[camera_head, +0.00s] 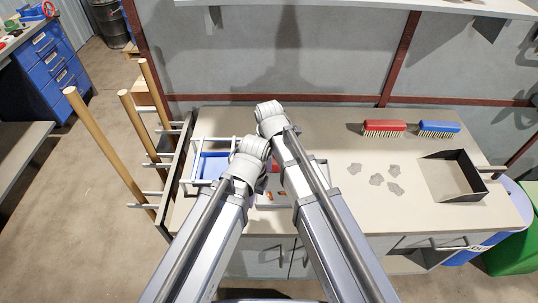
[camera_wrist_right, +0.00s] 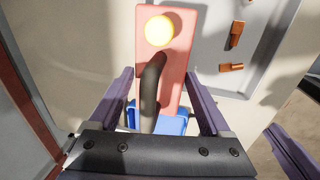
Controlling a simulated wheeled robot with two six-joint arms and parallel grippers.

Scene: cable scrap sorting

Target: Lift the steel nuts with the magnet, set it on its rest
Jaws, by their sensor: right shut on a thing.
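In the right wrist view my right gripper (camera_wrist_right: 160,75) has its two purple fingers on either side of a red block (camera_wrist_right: 180,35) with a dark curved handle (camera_wrist_right: 152,85) and a round yellow spot (camera_wrist_right: 159,30). I take this to be the magnet, held by the gripper. A blue part (camera_wrist_right: 172,124) shows below it, between the fingers. In the head view my arms hide both sets of fingertips. My left arm's wrist (camera_head: 249,153) is over the blue tray's right side; its jaws cannot be made out. I cannot make out any steel nuts or tell which part is the rest.
A grey tray (camera_head: 283,206) with copper-coloured pieces (camera_wrist_right: 237,34) lies under the arms. A blue tray (camera_head: 209,167) is left of it. Several grey scraps (camera_head: 376,180), a red brush (camera_head: 384,127), a blue brush (camera_head: 439,127) and a dark open-framed box (camera_head: 476,172) are at the right.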

